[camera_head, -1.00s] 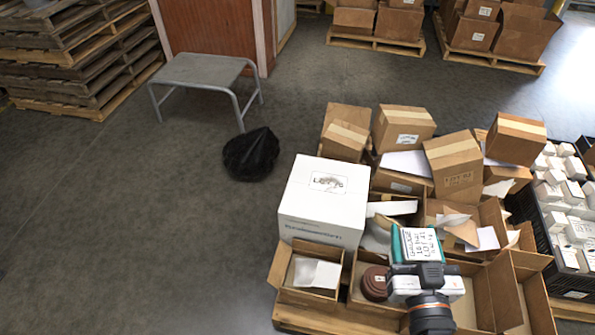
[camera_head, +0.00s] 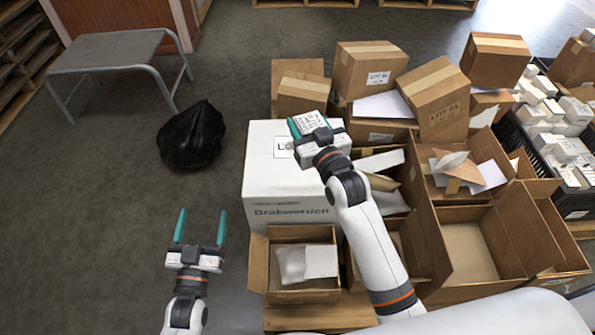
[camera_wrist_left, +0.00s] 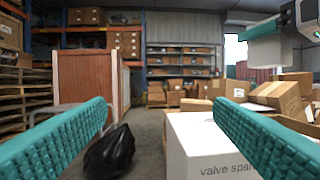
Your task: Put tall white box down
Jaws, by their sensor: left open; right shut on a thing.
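The white box (camera_head: 308,121) with black lettering is between the teal fingers of my right gripper (camera_head: 311,127), which is shut on it. Only its labelled end shows clearly; its lower part is hidden. My right gripper is over the large white carton (camera_head: 275,197), near its printed top, and I cannot tell whether the held box touches it. Part of this gripper shows at the top right of the left wrist view (camera_wrist_left: 270,48). My left gripper (camera_head: 202,212) is open and empty, left of the carton. In the left wrist view the carton (camera_wrist_left: 205,150) stands beyond the fingers.
Open brown cartons (camera_head: 300,295) crowd the pallet, with closed brown boxes (camera_head: 370,68) behind. A black crate (camera_head: 519,136) of small white boxes stands at the right. A black bag (camera_head: 190,138) and a grey metal table (camera_head: 115,50) are at the left. The floor between has free room.

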